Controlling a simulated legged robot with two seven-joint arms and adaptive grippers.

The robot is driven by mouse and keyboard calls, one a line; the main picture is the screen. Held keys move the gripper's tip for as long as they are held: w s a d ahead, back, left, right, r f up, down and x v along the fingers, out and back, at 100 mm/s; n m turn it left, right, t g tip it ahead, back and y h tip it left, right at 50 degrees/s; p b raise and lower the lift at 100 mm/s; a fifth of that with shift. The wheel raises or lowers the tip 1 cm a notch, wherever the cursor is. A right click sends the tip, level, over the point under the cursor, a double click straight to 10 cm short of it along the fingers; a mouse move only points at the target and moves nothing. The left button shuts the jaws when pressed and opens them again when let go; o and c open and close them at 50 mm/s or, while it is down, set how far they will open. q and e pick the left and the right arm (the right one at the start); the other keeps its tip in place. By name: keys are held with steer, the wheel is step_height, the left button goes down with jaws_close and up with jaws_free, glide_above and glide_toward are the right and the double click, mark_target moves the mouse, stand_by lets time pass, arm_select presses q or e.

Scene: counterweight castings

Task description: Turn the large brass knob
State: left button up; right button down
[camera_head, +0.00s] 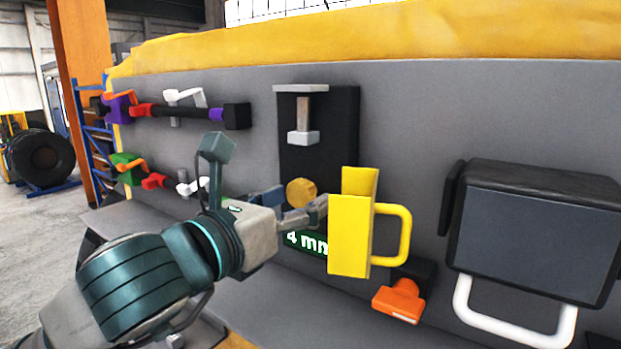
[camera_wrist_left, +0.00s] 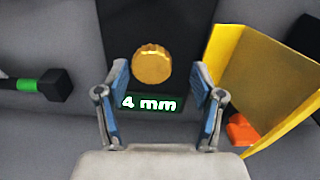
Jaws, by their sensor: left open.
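The large brass knob (camera_head: 301,192) is round with a ridged edge and sits on the lower part of a dark upright plate (camera_head: 345,130) on the grey panel. In the left wrist view the knob (camera_wrist_left: 152,64) is ahead of my gripper, between the lines of the two fingers. My left gripper (camera_head: 296,204) is open and empty; in the wrist view its blue-padded fingers (camera_wrist_left: 162,95) stand apart, short of the knob. A green "4 mm" label (camera_head: 307,243) shows below the knob, partly covered by my gripper in the head view. My right gripper is not in view.
A yellow bracket with a handle (camera_head: 350,235) stands close to the right of my left gripper. An orange part (camera_head: 402,298) is below it. A dark box with a white handle (camera_head: 535,235) is at the right. Valves and a black bar (camera_head: 190,114) are at the left.

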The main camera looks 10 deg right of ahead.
arm_select(q)
steer(key=shift+w+d+r, duration=0.15)
steer(key=shift+w+d, duration=0.2)
steer(key=shift+w, duration=0.25)
steer(key=shift+w+p, duration=0.25)
steer(key=shift+p, duration=0.15)
steer(key=shift+w+a, duration=0.2)
steer(key=shift+a, duration=0.4)
steer(key=shift+w+d, duration=0.1)
steer(key=shift+d, duration=0.6)
steer(key=c, duration=0.8)
steer(key=shift+d, duration=0.15)
steer(key=c, duration=0.3)
steer(key=shift+c, duration=0.3)
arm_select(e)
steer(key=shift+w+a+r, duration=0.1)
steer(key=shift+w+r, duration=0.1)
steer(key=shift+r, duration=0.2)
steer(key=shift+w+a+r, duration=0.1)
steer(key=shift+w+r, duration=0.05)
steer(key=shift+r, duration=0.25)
